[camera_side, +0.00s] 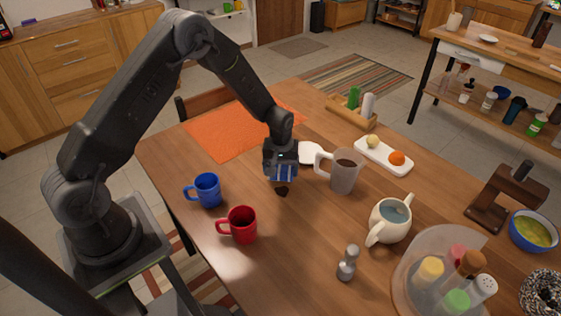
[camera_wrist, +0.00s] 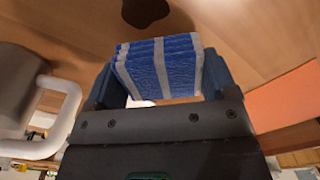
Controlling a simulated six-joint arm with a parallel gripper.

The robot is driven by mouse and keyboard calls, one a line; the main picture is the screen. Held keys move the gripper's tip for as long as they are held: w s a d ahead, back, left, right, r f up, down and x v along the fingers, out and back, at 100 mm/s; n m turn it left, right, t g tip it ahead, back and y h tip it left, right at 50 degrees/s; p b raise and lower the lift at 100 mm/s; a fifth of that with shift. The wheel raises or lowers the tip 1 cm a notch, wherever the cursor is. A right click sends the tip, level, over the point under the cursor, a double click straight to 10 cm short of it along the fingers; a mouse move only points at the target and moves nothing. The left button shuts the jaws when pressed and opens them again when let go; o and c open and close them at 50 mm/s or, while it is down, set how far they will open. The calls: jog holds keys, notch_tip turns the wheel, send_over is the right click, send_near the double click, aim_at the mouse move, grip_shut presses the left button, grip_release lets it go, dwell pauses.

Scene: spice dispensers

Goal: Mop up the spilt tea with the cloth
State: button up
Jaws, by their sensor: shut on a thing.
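My gripper (camera_side: 282,176) is shut on a folded blue cloth with pale stripes (camera_wrist: 160,68). The cloth is held between both fingers in the wrist view, and a bit of its blue shows in the side view (camera_side: 287,170). The dark brown tea spill (camera_wrist: 146,12) lies on the wooden table, beyond the cloth in the wrist view. In the side view the spill (camera_side: 282,191) shows as a small dark patch just below my gripper, partly hidden by it. I cannot tell whether the cloth touches the table.
A pitcher with dark liquid (camera_side: 345,172) and a white plate (camera_side: 311,153) stand close by on the right. A blue mug (camera_side: 207,190) and a red mug (camera_side: 242,225) stand to the left and front. A teapot (camera_side: 389,220) and pepper mill (camera_side: 348,263) stand at front right.

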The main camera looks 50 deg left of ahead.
aim_at(273, 179)
jog(key=shift+f, duration=0.5)
jog(key=shift+d+f, duration=0.6)
jog(key=shift+d, duration=3.35)
jog(key=shift+s+a, duration=0.5)
jog(key=shift+a, duration=0.85)
jog(key=shift+s+a, duration=0.5)
jog(key=shift+a, duration=0.8)
jog(key=shift+s+a, duration=0.5)
jog(key=shift+a, duration=0.85)
jog(key=shift+d, duration=4.1)
jog(key=shift+s+a, duration=0.5)
jog(key=shift+a, duration=0.85)
jog(key=shift+s+a, duration=0.5)
jog(key=shift+a, duration=0.9)
jog(key=shift+s+a, duration=0.5)
jog(key=shift+a, duration=0.85)
jog(key=shift+d, duration=4.15)
notch_tip(273, 179, up, 8)
jog(key=shift+a, duration=0.2)
